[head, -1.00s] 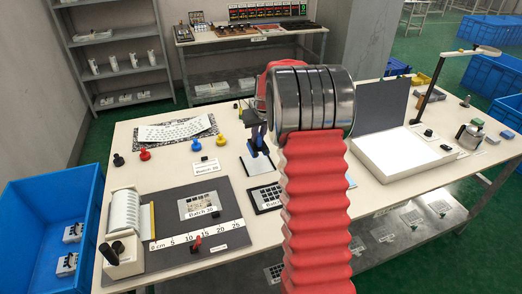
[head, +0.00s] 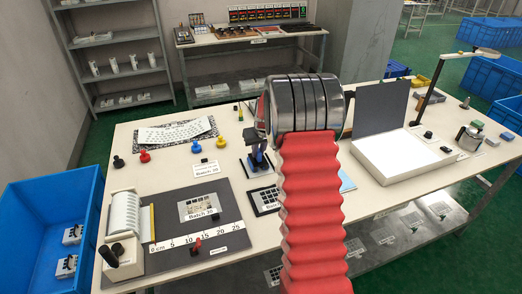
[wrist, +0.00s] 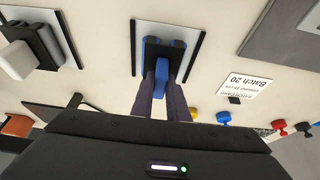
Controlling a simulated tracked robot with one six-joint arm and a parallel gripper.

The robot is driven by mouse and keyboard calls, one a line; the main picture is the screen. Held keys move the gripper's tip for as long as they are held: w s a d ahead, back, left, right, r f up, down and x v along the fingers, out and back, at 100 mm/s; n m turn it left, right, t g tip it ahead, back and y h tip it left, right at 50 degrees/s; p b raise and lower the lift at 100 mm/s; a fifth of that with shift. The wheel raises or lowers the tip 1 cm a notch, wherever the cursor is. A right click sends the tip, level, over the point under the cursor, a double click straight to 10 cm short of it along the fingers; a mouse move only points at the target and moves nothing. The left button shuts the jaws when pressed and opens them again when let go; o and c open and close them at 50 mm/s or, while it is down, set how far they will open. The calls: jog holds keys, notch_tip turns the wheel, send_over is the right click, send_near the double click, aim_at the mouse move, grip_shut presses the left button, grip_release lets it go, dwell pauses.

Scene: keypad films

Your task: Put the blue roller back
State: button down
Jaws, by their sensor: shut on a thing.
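The blue roller (wrist: 164,52) is held between the two dark fingers of my gripper (wrist: 162,98) in the wrist view. It is over a white plate with dark side rails (wrist: 150,30). In the head view the roller (head: 258,160) is low at the plate (head: 247,165), with my gripper (head: 254,140) above it, partly hidden by my arm. I cannot tell whether the roller touches the plate. My gripper is shut on it.
A black-and-white device (wrist: 18,60) stands left in the wrist view. A Batch 20 label (head: 206,168), blue (head: 196,146) and red (head: 145,156) knobs, and a grey mat (head: 165,215) lie left of the gripper in the head view. A white lightbox (head: 400,152) stands right.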

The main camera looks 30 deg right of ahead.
jog(key=shift+f, duration=0.2)
jog(key=shift+s+f, duration=0.2)
jog(key=shift+f, duration=0.4)
jog(key=c, duration=1.7)
grip_release()
jog(key=shift+a+f, duration=0.1)
jog(key=shift+r, duration=0.55)
jog(key=v, duration=1.2)
jog(key=shift+w+r, duration=0.15)
jog(key=shift+r, duration=0.2)
jog(key=shift+w, duration=0.1)
